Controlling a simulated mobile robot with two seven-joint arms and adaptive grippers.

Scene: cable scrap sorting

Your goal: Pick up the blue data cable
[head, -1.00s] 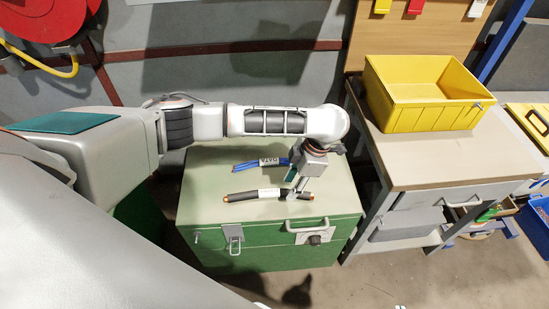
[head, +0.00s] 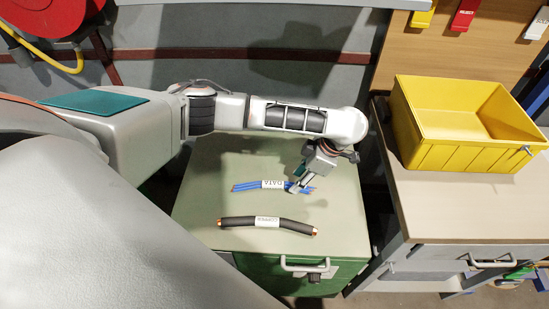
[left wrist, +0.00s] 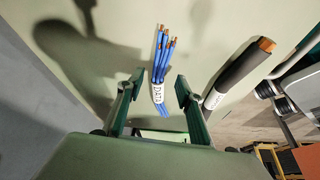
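The blue data cable (head: 250,186), a bundle of blue strands with a white DATA label, lies on the green chest's top (head: 190,215). In the left wrist view the cable (left wrist: 166,60) shows bare copper ends and lies between the spread fingers. My left gripper (head: 300,186) is at the cable's right end in the head view. In the left wrist view the left gripper (left wrist: 158,93) is open, one finger on each side of the cable, with gaps. Whether the fingers reach down to cable height is unclear. My right gripper is not in view.
A black copper cable (head: 290,225) lies on the chest in front of the data cable; it is close to one finger in the left wrist view (left wrist: 240,70). A yellow bin (head: 450,158) stands on the bench (head: 420,205) to the right.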

